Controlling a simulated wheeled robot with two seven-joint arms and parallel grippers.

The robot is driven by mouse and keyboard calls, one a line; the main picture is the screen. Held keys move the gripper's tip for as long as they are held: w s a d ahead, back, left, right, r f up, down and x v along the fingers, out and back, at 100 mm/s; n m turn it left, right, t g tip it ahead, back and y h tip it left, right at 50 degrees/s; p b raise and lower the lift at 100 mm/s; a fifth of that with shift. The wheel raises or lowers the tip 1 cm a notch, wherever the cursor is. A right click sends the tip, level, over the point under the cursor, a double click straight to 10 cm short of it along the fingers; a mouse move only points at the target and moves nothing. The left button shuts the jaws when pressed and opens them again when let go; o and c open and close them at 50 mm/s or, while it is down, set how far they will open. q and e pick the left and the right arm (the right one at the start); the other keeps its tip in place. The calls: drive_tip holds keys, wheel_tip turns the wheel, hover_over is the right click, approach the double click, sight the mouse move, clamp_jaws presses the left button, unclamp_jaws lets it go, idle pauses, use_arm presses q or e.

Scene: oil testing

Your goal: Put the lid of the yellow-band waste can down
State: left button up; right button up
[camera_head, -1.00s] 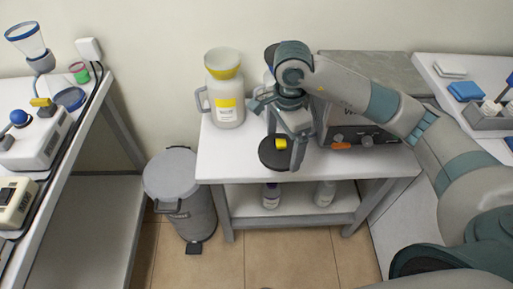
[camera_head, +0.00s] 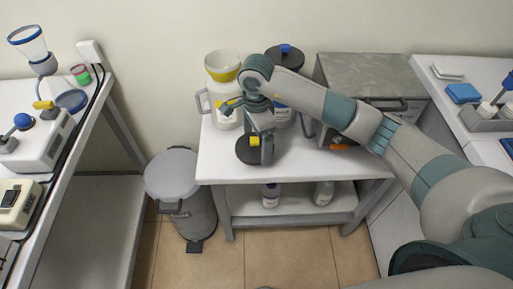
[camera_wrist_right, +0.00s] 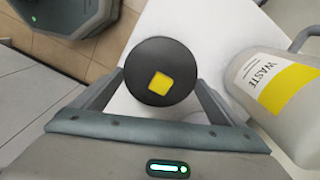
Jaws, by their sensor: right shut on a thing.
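The lid (camera_head: 245,150) is a round black disc with a yellow knob; it also shows in the wrist view (camera_wrist_right: 140,67). My right gripper (camera_head: 257,152) is shut on it, with a finger at either side of its rim in the wrist view (camera_wrist_right: 160,92). The lid is level over the front of the white table; I cannot tell whether it touches. The yellow-band waste can (camera_head: 227,113) stands behind and left of it, with a yellow-banded funnel-like top. It also shows at right in the wrist view (camera_wrist_right: 285,85). My left gripper is out of view.
A second can with a black, blue-knobbed lid (camera_head: 286,53) stands partly behind my right arm. A grey oven-like box (camera_head: 365,75) is at the table's right. A grey pedal bin (camera_head: 172,174) stands left of the table (camera_head: 215,168). The table's front left is clear.

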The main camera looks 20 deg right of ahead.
sight(256, 149)
drive_tip(key=shift+f, duration=0.45)
wheel_tip(256, 149, down, 3)
drive_tip(key=shift+r+p, duration=0.15)
drive_tip(key=shift+p, duration=0.25)
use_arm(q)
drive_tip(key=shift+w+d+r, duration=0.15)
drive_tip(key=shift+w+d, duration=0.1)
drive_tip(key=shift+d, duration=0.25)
use_arm(e)
drive_tip(key=shift+f, duration=0.2)
drive_tip(key=o, duration=0.6)
drive_tip(key=shift+o, duration=0.8)
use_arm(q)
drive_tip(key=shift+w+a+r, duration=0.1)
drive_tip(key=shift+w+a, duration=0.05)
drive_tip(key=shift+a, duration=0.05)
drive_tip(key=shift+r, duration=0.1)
use_arm(e)
drive_tip(key=shift+r, duration=0.1)
